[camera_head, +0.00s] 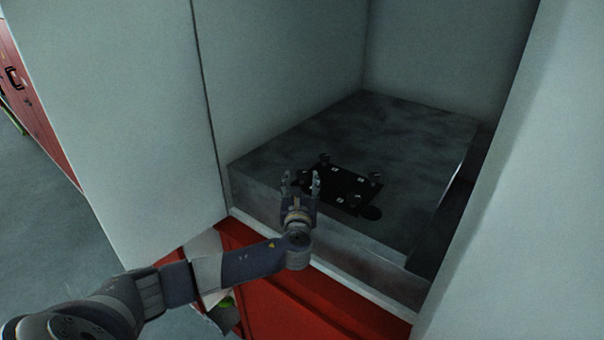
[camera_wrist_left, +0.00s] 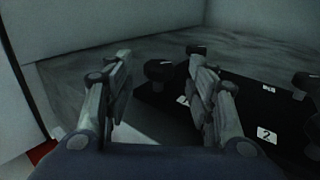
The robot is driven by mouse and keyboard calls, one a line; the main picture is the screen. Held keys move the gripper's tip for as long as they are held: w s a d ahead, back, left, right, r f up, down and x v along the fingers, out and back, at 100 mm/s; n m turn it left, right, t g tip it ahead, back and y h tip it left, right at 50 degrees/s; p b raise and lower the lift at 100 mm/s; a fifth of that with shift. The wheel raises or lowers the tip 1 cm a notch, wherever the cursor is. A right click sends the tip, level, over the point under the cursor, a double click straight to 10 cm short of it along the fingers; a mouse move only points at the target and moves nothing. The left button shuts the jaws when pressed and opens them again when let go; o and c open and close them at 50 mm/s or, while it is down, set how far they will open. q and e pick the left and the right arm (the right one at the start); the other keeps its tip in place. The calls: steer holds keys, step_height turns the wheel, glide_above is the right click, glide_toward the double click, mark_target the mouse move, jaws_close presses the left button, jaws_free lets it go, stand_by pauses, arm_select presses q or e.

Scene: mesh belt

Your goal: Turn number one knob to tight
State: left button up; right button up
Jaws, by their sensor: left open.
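A black panel (camera_head: 335,183) with several dark knobs and small white labels lies on the grey block in the recess. My left gripper (camera_head: 300,177) is open at the panel's left edge, fingers pointing towards the back. In the left wrist view, a dark knob (camera_wrist_left: 158,71) shows between the two open fingers, apart from both as far as I can tell. A white label (camera_wrist_left: 184,100) near it is partly hidden by the right finger and cannot be read. Another knob (camera_wrist_left: 196,49) stands behind that finger. A label reading 2 (camera_wrist_left: 267,134) is farther right. My right gripper is not in view.
The grey block (camera_head: 400,125) has bare room behind the panel. Pale walls enclose the recess on the left (camera_head: 280,80), back and right (camera_head: 500,180). A red front (camera_head: 320,305) with a pale edge lies below the block.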

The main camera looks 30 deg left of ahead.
mark_target(302, 178)
arm_select(q)
steer(key=shift+x, duration=0.9)
steer(key=shift+w+a, duration=0.25)
steer(key=shift+w, duration=0.1)
steer(key=c, duration=1.1)
